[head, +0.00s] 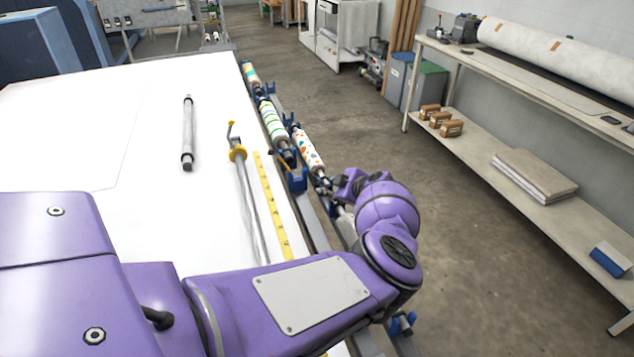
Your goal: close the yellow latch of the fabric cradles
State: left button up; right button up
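Several patterned fabric rolls lie end to end in blue cradles along the right edge of the white table. A striped roll (271,121) is in the middle, and a roll with coloured spots (307,150) is nearest. My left gripper (345,187) is beyond the table edge, near the close end of the spotted roll. My purple wrist partly hides it. My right gripper is not in view.
The white table (150,110) holds a grey metal roller (188,135), a rod with a yellow disc (238,154) and a yellow measuring strip (272,205). A workbench with shelf (560,235) stands at right. The floor between is clear.

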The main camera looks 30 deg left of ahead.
aim_at(321, 186)
pick_arm(q)
jog(key=b+x, duration=0.3)
jog(key=x, duration=0.4)
jog(key=shift+w+a+f, duration=0.1)
jog(key=shift+a+f, duration=0.05)
jog(key=c, duration=0.6)
grip_shut()
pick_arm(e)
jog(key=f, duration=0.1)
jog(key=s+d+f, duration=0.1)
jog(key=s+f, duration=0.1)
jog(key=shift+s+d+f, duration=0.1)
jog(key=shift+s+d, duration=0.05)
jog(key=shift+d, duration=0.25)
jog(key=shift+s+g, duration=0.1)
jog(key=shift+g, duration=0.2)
